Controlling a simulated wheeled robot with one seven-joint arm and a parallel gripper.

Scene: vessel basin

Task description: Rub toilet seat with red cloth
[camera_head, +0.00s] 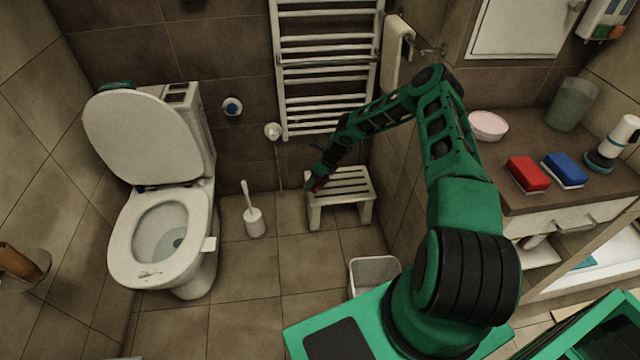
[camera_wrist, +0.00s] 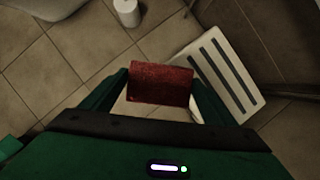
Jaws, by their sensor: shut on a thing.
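The white toilet seat (camera_head: 120,250) is down on the bowl at the left, with the lid (camera_head: 145,135) raised behind it. A dark smudge shows on the front of the seat. My gripper (camera_wrist: 160,90) is shut on the red cloth (camera_wrist: 160,82), which spans between its two fingers in the wrist view. In the head view a bit of the red cloth (camera_head: 320,184) shows at the end of my arm, by the left end of the stool. My gripper is to the right of the toilet and apart from it.
A slatted white stool (camera_head: 348,184) stands close beside my gripper. A toilet brush in its holder (camera_head: 254,222) stands between stool and toilet. A bin (camera_head: 374,274) is near my base. Red (camera_head: 527,174) and blue (camera_head: 565,169) sponges lie on the counter.

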